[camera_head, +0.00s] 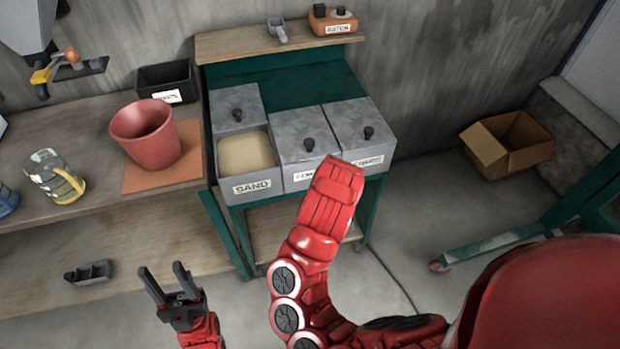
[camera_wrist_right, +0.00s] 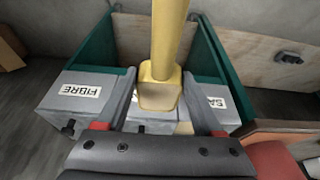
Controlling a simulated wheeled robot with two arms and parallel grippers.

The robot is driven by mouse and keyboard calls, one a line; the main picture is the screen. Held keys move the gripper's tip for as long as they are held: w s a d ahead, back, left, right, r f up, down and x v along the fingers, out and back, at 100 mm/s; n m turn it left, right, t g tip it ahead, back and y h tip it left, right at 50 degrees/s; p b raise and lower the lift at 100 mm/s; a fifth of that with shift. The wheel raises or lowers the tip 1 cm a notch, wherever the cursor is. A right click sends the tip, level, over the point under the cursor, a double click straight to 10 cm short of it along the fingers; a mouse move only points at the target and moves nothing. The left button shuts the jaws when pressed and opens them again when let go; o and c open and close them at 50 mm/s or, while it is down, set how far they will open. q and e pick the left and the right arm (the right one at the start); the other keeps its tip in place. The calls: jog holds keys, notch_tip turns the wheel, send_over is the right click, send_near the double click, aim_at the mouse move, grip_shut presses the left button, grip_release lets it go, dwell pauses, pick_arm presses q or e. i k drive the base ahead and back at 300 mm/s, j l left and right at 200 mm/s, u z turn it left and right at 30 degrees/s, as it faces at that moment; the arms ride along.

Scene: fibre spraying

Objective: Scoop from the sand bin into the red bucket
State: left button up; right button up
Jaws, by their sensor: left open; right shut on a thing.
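The sand bin (camera_head: 252,187) stands at the left of a row of grey bins, its front part open with pale sand (camera_head: 247,153) inside. Its label partly shows in the right wrist view (camera_wrist_right: 216,102). The red bucket (camera_head: 147,138) stands upright on a brown mat on the left bench. My right gripper (camera_wrist_right: 163,112) is shut on a yellow-handled tool (camera_wrist_right: 166,45). The head view hides this gripper and tool behind my red right arm; the tool's working end is not clear. My left gripper (camera_head: 168,287) is open and empty, low in front of the bench.
Two lidded bins (camera_head: 307,147) stand right of the sand bin. A jug (camera_head: 54,176) and black box (camera_head: 168,82) flank the bucket. A cardboard box (camera_head: 507,143) lies right.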

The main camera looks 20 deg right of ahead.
aim_at(146, 129)
jog(key=u, duration=1.7)
jog(key=i+j, duration=0.15)
jog(key=j, duration=0.15)
jog(key=i+j, duration=0.2)
jog(key=j+u, duration=0.05)
jog(key=j, duration=0.05)
